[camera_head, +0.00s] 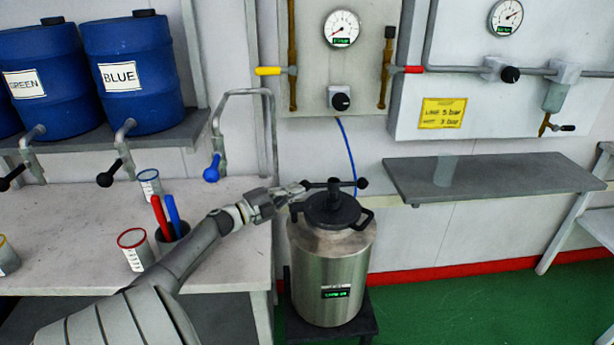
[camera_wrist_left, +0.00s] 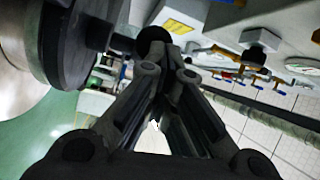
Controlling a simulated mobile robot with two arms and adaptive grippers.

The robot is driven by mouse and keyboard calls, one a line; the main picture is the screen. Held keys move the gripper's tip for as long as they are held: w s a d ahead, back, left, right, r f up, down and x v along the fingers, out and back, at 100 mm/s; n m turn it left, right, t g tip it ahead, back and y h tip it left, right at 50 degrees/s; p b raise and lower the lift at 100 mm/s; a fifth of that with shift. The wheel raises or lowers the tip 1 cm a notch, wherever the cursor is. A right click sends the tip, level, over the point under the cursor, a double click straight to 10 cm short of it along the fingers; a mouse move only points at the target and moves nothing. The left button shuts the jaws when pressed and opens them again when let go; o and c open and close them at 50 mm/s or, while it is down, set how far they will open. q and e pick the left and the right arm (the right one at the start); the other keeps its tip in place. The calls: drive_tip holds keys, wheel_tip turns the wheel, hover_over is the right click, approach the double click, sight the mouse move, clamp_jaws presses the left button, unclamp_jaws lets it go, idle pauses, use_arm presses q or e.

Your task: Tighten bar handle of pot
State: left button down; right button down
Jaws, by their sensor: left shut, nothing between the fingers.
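The steel pot (camera_head: 332,268) stands upright on a low dark stand right of the bench. Its black lid (camera_head: 332,208) carries a black bar handle (camera_head: 345,184) with a ball at its right end. My left gripper (camera_head: 299,188) is at the left end of the bar, with its fingers shut and nothing held. In the left wrist view the shut fingers (camera_wrist_left: 172,62) point at a black ball end (camera_wrist_left: 154,38) of the bar, seemingly close to or touching it. The dark lid (camera_wrist_left: 75,45) fills the upper left there. My right gripper is not in view.
The white bench (camera_head: 90,210) at left holds several cups and a dark holder (camera_head: 172,240) with red and blue sticks. Blue barrels (camera_head: 130,65) stand on a shelf above. A blue hose (camera_head: 348,150) hangs behind the pot. A grey wall shelf (camera_head: 490,175) is at right.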

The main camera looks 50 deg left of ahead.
use_arm(q)
drive_tip(key=shift+a+r, duration=0.1)
drive_tip(key=shift+a, duration=0.15)
idle(0.3)
drive_tip(key=shift+r, duration=0.15)
wheel_tip(320, 180, up, 10)
drive_tip(key=shift+f, duration=0.2)
idle(0.6)
